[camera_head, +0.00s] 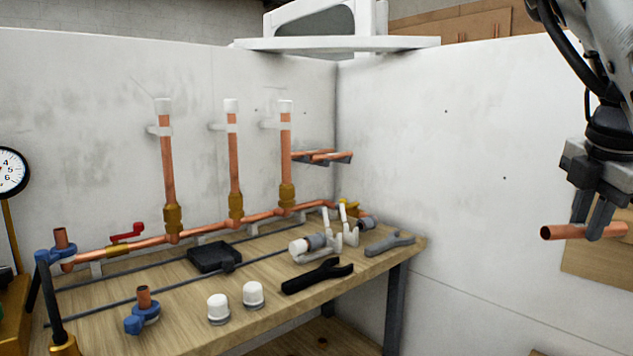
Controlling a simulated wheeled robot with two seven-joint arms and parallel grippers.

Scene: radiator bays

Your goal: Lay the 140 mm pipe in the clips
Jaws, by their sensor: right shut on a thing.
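My right gripper (591,219) is at the right of the view, shut on a short copper pipe (562,232). The pipe is held roughly level in the air, its open end facing left, well to the right of the bench and apart from it. Its length cannot be read. White upright clips (350,234) stand at the bench's right part, near the end of the long copper run (205,228); I see no pipe lying in their open tops. My left gripper is out of view.
The wooden bench (180,318) carries black pliers (318,275), a grey tool (389,243), white caps (253,294) and a black block (213,257). Three vertical pipes rise along the back wall. More copper pipes lie on a wall rack (345,157). Space between bench and gripper is clear.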

